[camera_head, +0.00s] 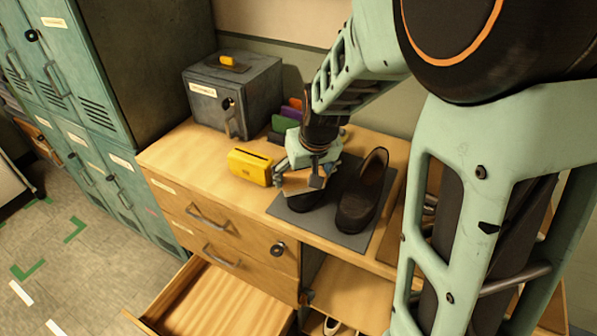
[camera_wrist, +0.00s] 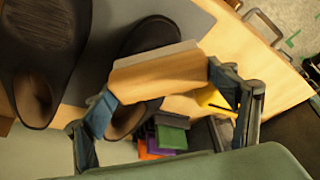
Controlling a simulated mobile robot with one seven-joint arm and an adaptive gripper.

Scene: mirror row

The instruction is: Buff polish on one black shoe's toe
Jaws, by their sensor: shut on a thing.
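My gripper (camera_head: 306,172) is shut on a wooden brush (camera_wrist: 160,76), with blue-tipped fingers at both its ends and a pale bristle edge along one side. The brush also shows in the head view (camera_head: 296,184). It is over the left black shoe (camera_head: 303,202) and hides much of it; in the wrist view that shoe (camera_wrist: 152,36) shows behind the brush. Whether the bristles touch the shoe I cannot tell. The other black shoe (camera_head: 359,196) stands to the right, upright; it shows large at the wrist view's left (camera_wrist: 42,58). Both are on a grey mat (camera_head: 347,240).
A yellow slotted box (camera_head: 250,167) stands just left of my gripper on the wooden cabinet top (camera_head: 190,153). Purple, green and orange items (camera_head: 284,124) stand behind. A grey lockbox (camera_head: 233,92) is at the back left. A drawer (camera_head: 215,303) below is pulled open.

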